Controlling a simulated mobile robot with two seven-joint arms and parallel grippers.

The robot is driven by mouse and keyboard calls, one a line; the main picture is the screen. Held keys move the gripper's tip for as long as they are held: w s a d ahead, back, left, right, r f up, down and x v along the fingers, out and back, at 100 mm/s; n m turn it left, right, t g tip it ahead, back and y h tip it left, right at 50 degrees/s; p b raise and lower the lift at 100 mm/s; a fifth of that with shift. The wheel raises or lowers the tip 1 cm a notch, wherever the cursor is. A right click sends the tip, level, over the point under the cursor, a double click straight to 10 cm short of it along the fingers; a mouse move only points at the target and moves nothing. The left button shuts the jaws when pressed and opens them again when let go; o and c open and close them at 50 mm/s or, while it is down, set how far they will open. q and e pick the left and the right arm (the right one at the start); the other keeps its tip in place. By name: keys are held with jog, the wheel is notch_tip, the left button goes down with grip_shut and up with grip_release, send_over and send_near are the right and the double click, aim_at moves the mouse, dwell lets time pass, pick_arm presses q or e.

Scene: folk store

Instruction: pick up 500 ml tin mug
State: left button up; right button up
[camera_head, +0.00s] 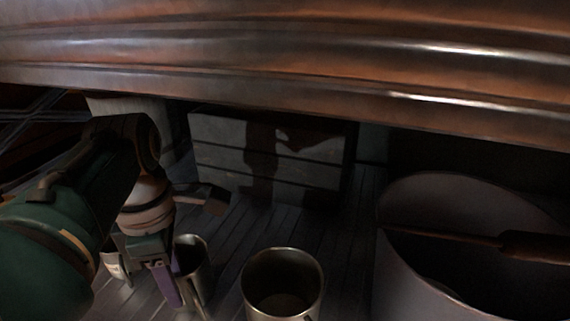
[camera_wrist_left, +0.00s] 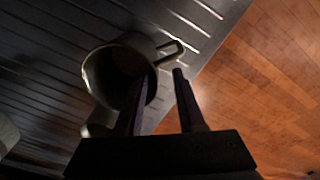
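A metal mug (camera_head: 192,250) stands upright on the slatted surface, partly hidden by my left gripper (camera_head: 178,296). In the left wrist view a mug (camera_wrist_left: 92,72) shows its open mouth, with its handle (camera_wrist_left: 172,47) pointing to the upper right. In that view my left gripper (camera_wrist_left: 165,75) is open; one finger overlaps the mug's mouth and the other is outside the wall, near the handle. I cannot tell whether either touches. A larger metal mug (camera_head: 250,300) stands to the right in the head view. No size marking is readable. My right gripper is not in view.
A large pot (camera_head: 400,225) with a wooden-handled utensil (camera_head: 530,245) is at the right. A small light cup (camera_head: 115,265) is left of the gripper. A grey crate (camera_head: 225,160) stands behind. A wide copper-coloured band (camera_head: 300,60) crosses above. The slatted surface (camera_head: 225,270) is dim.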

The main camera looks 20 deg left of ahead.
aim_at(189, 310)
pick_arm(q)
jog(key=shift+f, duration=0.5)
jog(key=f+b, duration=0.5)
jog(key=shift+w, duration=0.35)
jog(key=shift+s+f, duration=0.1)
jog(key=shift+f, duration=0.05)
jog(key=shift+c, duration=1.2)
grip_shut()
